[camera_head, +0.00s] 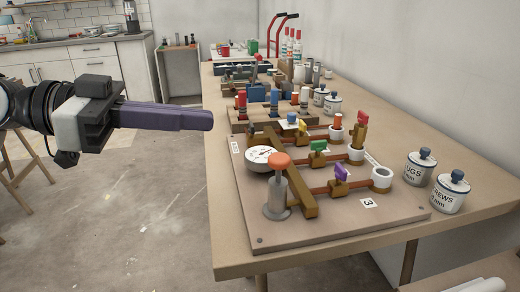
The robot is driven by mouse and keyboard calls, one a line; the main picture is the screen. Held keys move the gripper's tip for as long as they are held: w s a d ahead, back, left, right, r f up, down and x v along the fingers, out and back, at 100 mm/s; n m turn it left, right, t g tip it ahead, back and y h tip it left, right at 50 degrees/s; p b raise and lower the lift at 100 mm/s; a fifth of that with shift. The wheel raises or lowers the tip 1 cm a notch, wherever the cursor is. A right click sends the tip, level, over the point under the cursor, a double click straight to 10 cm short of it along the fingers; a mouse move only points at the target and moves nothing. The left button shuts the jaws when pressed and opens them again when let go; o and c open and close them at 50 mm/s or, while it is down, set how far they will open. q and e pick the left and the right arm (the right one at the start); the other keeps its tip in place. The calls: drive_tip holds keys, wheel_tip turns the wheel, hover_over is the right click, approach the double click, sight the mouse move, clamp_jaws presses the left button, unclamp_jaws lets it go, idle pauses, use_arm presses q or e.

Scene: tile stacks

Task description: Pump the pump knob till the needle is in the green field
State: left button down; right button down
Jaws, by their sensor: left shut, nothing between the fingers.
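The orange pump knob (279,160) sits on top of a grey pump cylinder (278,195) at the near left of a wooden board (345,228). A round white gauge (261,156) stands just behind and left of the knob. Its needle and any green field are too small to make out. My left gripper (207,120) is shut and empty, with its purple fingers pointing right. In the picture it is left of and higher than the knob, apart from it, by the table's left edge.
Brown pipes on the board carry purple (341,173), green (318,146) and yellow valve handles. White jars (450,193) stand to the right. Blocks with coloured pegs, bottles (297,46) and more items fill the table's far part.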

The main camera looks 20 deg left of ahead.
use_arm(q)
drive_tip(key=p+x, duration=0.4)
drive_tip(key=x, duration=0.5)
drive_tip(key=b, duration=0.2)
hover_over(278, 176)
drive_tip(key=f+v, duration=0.1)
drive_tip(key=v, duration=0.2)
drive_tip(key=shift+f, duration=1.9)
drive_tip(key=shift+w+a, duration=0.1)
use_arm(e)
drive_tip(key=shift+d+r, duration=0.25)
drive_tip(key=shift+r, duration=0.15)
drive_tip(key=shift+s+f, duration=0.1)
drive_tip(key=shift+s, duration=0.05)
use_arm(q)
wheel_tip(278, 176, down, 3)
drive_tip(key=shift+f+b, duration=0.15)
drive_tip(key=shift+b, duration=0.8)
use_arm(e)
drive_tip(key=shift+w+a+f, duration=0.2)
drive_tip(key=shift+a+f, duration=0.05)
